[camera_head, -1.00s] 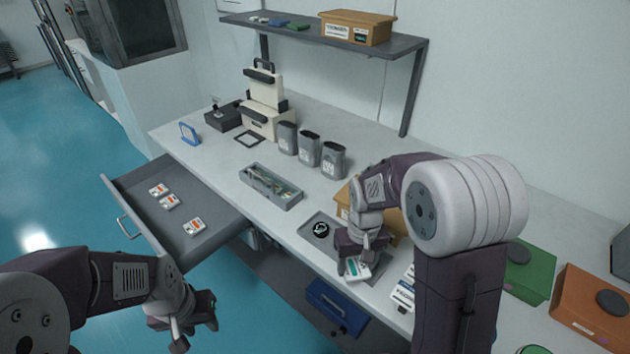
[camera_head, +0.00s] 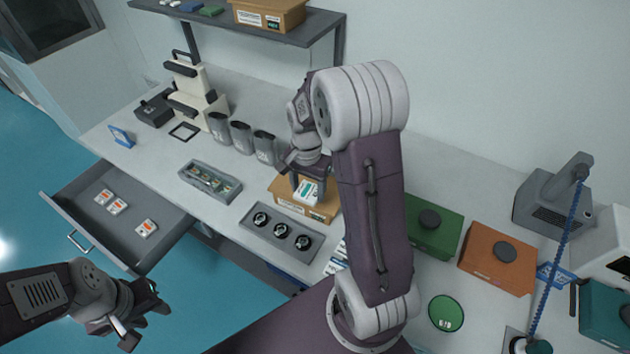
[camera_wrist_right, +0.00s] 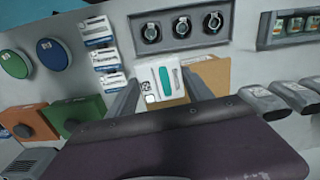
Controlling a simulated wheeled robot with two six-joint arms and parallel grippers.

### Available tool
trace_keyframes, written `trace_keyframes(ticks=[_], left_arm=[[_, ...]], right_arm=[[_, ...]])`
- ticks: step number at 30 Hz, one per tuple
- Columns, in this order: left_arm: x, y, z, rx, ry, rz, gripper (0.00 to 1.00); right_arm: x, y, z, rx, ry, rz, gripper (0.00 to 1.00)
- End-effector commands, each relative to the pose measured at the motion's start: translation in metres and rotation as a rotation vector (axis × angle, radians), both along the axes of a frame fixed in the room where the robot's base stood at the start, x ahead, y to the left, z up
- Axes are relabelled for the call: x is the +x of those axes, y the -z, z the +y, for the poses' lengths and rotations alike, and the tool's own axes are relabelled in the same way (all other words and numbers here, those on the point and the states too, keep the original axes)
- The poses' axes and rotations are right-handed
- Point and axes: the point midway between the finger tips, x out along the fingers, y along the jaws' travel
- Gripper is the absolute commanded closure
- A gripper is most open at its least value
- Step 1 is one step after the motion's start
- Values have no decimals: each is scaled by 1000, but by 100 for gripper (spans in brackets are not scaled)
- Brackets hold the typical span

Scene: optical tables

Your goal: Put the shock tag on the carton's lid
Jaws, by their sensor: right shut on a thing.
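The shock tag (camera_head: 308,192) is a small white box-like piece with a teal stripe. My right gripper (camera_head: 303,182) is shut on it; in the right wrist view the tag (camera_wrist_right: 160,80) sits between the two fingers (camera_wrist_right: 162,92). The brown carton (camera_head: 322,210) stands on the bench, partly hidden by the tag and my right arm. The tag is over the carton's lid in the head view; I cannot tell whether they touch. The carton also shows behind the tag in the right wrist view (camera_wrist_right: 215,72). My left gripper (camera_head: 148,318) is open and empty, low at the left.
A grey tray (camera_head: 262,238) with several round black pieces lies in front of the carton. Grey bins (camera_head: 241,137) stand behind it to the left. White labelled packs (camera_head: 336,262) and a green box (camera_head: 430,235) are to the right. An open drawer (camera_head: 112,238) juts out left.

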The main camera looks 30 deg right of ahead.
Motion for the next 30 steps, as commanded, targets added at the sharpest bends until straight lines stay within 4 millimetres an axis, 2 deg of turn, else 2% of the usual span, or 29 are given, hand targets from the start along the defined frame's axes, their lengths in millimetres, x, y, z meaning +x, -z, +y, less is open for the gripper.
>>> trace_keyframes(ticks=[6,12,19,25,30], left_arm=[[0,-18,0,0,0,0,64],[0,-27,0,0,0,0,64],[0,-29,0,0,0,0,64],[0,-40,0,0,0,0,64],[0,-38,0,0,0,0,64]], right_arm=[[21,34,-57,2,5,3,80],[36,58,-92,1,0,1,80],[39,68,-98,0,-3,1,80],[39,100,-97,0,-3,1,80],[39,104,-97,0,-3,-1,80]])
